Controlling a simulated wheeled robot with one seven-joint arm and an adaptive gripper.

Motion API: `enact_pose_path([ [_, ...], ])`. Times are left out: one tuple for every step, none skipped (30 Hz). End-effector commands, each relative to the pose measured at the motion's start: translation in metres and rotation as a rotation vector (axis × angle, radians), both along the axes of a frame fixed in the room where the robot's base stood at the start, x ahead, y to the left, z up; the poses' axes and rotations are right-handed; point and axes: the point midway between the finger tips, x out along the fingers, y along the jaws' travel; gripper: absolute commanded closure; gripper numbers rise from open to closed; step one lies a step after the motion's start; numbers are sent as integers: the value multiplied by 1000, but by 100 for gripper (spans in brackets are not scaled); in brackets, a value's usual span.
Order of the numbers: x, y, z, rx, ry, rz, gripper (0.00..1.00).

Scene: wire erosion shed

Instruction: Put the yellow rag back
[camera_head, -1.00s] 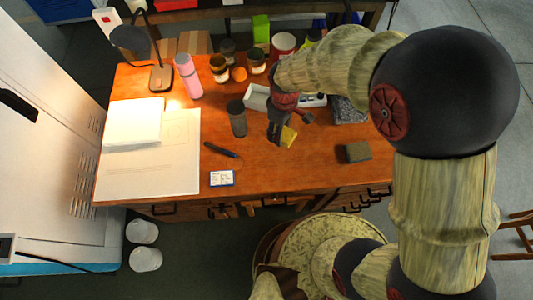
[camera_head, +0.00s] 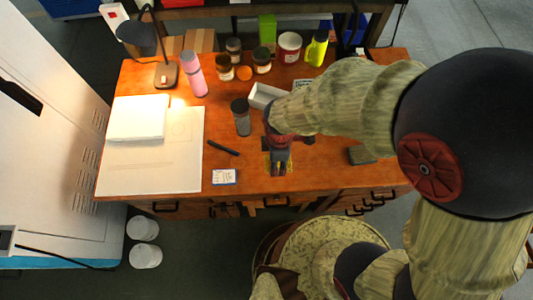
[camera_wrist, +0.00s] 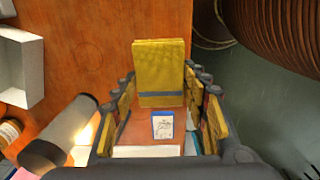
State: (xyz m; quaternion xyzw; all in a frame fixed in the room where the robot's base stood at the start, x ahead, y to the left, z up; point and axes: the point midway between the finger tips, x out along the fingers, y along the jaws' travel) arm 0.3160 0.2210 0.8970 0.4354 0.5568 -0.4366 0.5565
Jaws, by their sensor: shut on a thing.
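The yellow rag (camera_wrist: 158,70) is a flat, folded-looking block between my fingertips in the wrist view, with a dark band across its lower part. My gripper (camera_wrist: 160,88) is shut on it; its fingers have similar yellow pads along both sides. In the head view my gripper (camera_head: 277,165) points down over the front part of the wooden desk (camera_head: 310,180). Only small yellow patches show around the fingers there, so rag and pads are hard to tell apart. I cannot tell whether the rag touches the desk.
A white-blue card (camera_head: 224,177) and a black pen (camera_head: 222,147) lie left of my gripper. A dark grey jar (camera_head: 241,117) and an open light tray (camera_head: 264,95) stand behind. A dark green block (camera_head: 361,155) lies to the right. The desk's front edge is close.

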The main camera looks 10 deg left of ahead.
Motion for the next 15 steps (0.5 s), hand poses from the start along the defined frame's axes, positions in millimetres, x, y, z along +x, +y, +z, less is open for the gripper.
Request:
enact_pose_path([
  [10,7,-9,0,1,-1,79],
  [15,10,-12,0,1,-1,79],
  [23,16,-15,0,1,-1,79],
  [28,19,-19,0,1,-1,79],
  [31,21,-26,-2,3,-1,79],
  [35,24,-34,-3,3,-1,79],
  [39,27,-39,-2,3,-1,79],
  [42,29,-44,-3,3,-1,79],
  [47,33,-49,-1,2,-1,79],
  [50,35,-54,-1,2,-1,79],
  [52,36,-57,-1,2,-1,79],
  [55,39,-60,0,0,-1,79],
  [57,40,-63,0,0,-1,79],
  [58,41,-64,0,0,-1,79],
  [60,42,-66,0,0,-1,79],
])
